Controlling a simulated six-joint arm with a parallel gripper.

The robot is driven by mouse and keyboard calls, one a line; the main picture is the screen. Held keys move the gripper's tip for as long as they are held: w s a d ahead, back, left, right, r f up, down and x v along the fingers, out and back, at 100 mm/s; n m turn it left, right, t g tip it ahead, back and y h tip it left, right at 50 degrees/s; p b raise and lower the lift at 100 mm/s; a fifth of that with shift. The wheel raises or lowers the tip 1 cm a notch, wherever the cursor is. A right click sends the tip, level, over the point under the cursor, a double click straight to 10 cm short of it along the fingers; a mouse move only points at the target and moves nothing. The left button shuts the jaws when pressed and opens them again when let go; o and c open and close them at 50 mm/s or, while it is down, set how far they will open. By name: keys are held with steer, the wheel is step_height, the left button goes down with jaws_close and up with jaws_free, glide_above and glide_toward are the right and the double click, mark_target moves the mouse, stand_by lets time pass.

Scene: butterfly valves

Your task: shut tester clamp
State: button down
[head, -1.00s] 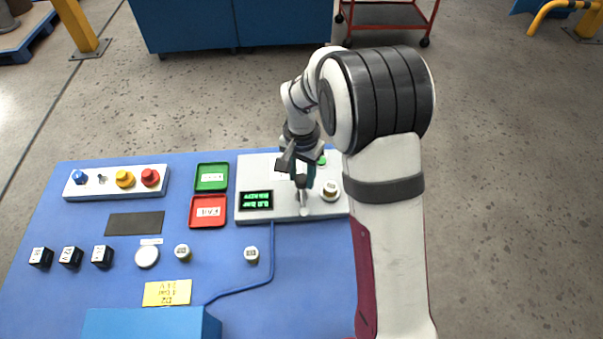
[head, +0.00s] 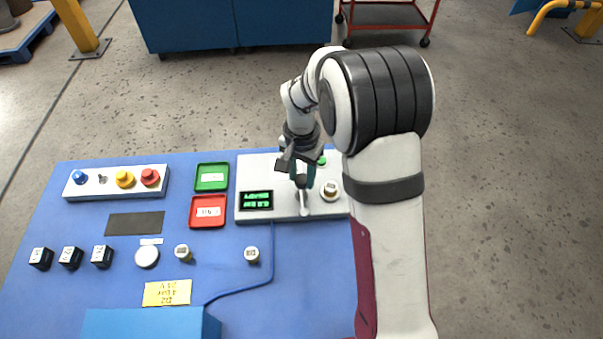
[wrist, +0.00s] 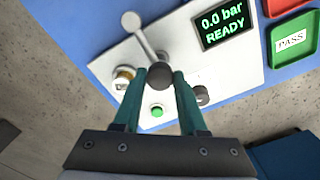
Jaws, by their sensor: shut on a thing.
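The tester (head: 284,213) is a pale panel at the right end of the blue bench. A clamp lever with a pale arm (head: 304,201) and a dark round grip stands on it. In the wrist view the arm (wrist: 147,43) runs from a pale round end to the dark grip (wrist: 160,74). My gripper (head: 302,182) reaches down from above. Its teal fingers (wrist: 160,82) are shut on the dark grip, one on each side. A brass-coloured valve (head: 329,189) sits on the panel beside the lever, apart from the fingers. The screen (wrist: 222,23) reads 0.0 bar READY.
A green tray (head: 211,177) and a red tray (head: 208,212) lie left of the tester. A second dark knob (wrist: 202,95) and a green button (wrist: 157,111) are close to my fingers. Small valves, black cubes and a button box (head: 116,181) stand further left.

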steer(key=shift+n, duration=0.3)
steer(key=n, duration=0.3)
steer(key=shift+n, duration=0.3)
steer(key=n, duration=1.3)
steer(key=shift+n, duration=0.3)
stand_by(0.3)
steer(key=shift+c, duration=2.2)
jaws_free()
